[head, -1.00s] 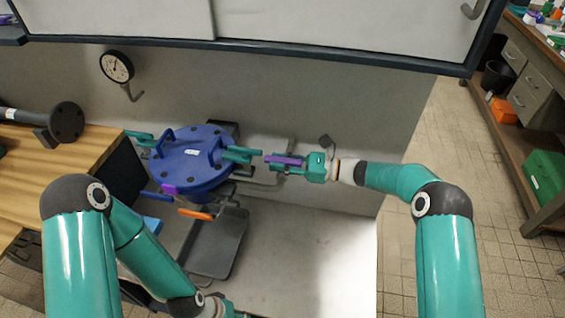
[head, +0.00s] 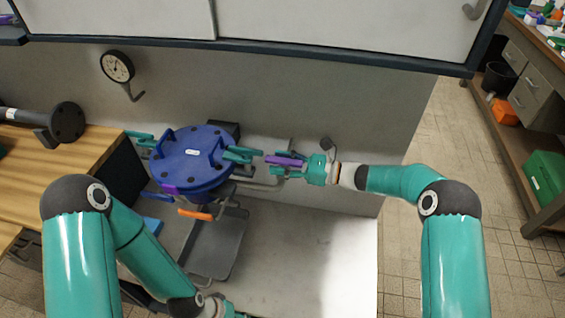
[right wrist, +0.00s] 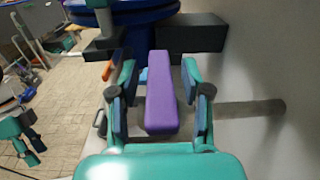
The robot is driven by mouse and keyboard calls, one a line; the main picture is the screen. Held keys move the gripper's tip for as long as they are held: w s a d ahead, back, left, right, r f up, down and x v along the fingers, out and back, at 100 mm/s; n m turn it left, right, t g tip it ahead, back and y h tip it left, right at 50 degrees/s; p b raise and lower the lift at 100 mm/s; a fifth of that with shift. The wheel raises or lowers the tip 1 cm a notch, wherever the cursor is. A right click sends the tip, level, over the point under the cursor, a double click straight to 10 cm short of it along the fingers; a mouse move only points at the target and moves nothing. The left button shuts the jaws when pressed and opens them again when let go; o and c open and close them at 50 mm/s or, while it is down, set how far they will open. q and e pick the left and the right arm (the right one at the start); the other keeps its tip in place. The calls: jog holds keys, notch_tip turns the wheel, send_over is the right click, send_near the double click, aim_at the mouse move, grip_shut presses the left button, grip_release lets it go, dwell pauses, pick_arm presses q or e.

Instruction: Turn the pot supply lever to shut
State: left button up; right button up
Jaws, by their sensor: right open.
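A purple lever (head: 284,161) sticks out to the right of the blue pot (head: 190,160). My right gripper (head: 283,167) is open at this lever. In the right wrist view the purple bar (right wrist: 160,92) lies lengthwise between the two spread fingers of my right gripper (right wrist: 160,95), with a gap visible on each side. No lettering on the lever can be read. My left gripper (head: 228,308) is low in the head view, cut by the bottom edge; the right wrist view shows it at far left (right wrist: 30,138), too small to judge its opening.
Teal clamps (head: 242,155) sit on the pot's rim. A blue lever (head: 158,197) and an orange lever (head: 195,214) are below it, above a grey tray (head: 217,245). A gauge (head: 117,67) is on the wall behind. The white bench right of the tray is clear.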

jog(key=v, duration=1.2)
jog(key=shift+a, duration=0.1)
jog(key=s+a+f+n+g+h, duration=0.1)
jog(key=s+a+f+g+h, duration=0.15)
jog(key=s+f, duration=0.5)
jog(key=s+a+f+n+g+h, duration=0.25)
jog(key=s+f+g, duration=0.2)
jog(key=s, duration=0.55)
jog(key=s+d+f+n+h, duration=0.35)
jog(key=s+f+n, duration=0.25)
jog(key=s, duration=0.3)
jog(key=s+d+f+n+h, duration=0.3)
jog(key=s+f+n+h, duration=0.25)
jog(key=s, duration=0.25)
jog(key=w+n+t, duration=0.1)
jog(key=w+f+n+t, duration=0.1)
jog(key=w+n+t, duration=0.1)
jog(key=w, duration=0.1)
jog(key=shift+d+f+n+t, duration=0.2)
jog(key=shift+f+n+t, duration=0.05)
jog(key=shift+n+t, duration=0.05)
